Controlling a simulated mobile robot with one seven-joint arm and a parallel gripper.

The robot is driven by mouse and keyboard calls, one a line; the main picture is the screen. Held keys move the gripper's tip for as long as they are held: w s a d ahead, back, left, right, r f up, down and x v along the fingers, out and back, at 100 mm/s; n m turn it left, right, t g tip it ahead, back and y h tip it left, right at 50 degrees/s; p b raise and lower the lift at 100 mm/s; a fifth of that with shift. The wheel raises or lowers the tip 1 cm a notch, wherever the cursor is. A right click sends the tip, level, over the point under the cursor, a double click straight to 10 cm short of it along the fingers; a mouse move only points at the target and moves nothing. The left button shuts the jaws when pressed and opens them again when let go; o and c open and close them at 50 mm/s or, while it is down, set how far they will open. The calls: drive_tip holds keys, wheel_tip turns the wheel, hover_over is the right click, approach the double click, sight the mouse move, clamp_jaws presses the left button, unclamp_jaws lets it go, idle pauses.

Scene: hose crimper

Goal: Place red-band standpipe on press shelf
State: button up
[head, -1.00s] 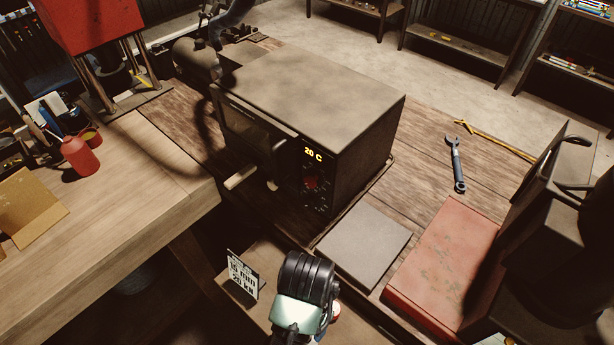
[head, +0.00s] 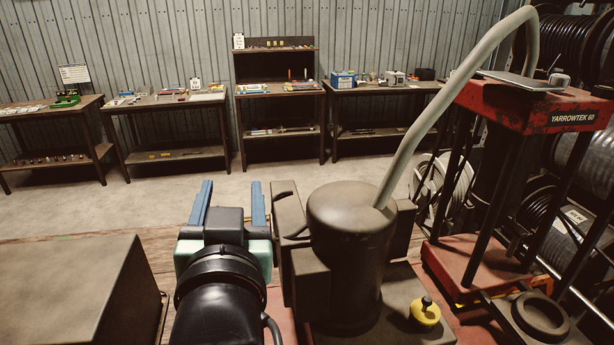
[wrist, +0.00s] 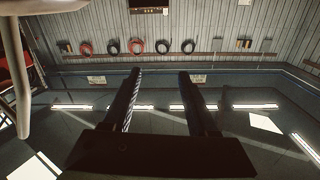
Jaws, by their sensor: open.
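My gripper (head: 229,205) is at lower centre in the head view, its two blue fingers apart and pointing away from me. It is empty. Its dark fingers also show spread in the wrist view (wrist: 160,76), with nothing between them. A red press frame marked YARROWTEK 60 (head: 530,108) stands at the right, well away from my gripper. I cannot tell which surface is the press shelf. I cannot make out a red-band standpipe in either view.
A dark motor-like cylinder (head: 350,235) with a thick pale hose (head: 425,120) stands just right of my gripper. A dark box (head: 80,290) is at lower left. Benches (head: 165,100) and a shelf unit (head: 277,88) with small items line the back wall. Open floor lies before them.

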drive_tip(key=s+d+r+t+h, duration=0.1)
drive_tip(key=s+d+r+t, duration=0.2)
drive_tip(key=r, duration=0.5)
drive_tip(key=s+d+r+t+h, duration=0.1)
drive_tip(key=s+d+r+t, duration=0.2)
drive_tip(key=r, duration=0.5)
drive_tip(key=s+d+r+m+t+h, duration=0.1)
drive_tip(key=s+d+r+t, duration=0.3)
drive_tip(key=r, duration=0.4)
drive_tip(key=shift+s+d+h, duration=0.5)
drive_tip(key=shift+s+h, duration=0.1)
drive_tip(key=shift+s, duration=0.15)
drive_tip(key=shift+f, duration=0.15)
wheel_tip(320, 180, down, 7)
drive_tip(key=b, duration=0.7)
drive_tip(key=shift+a+f, duration=0.1)
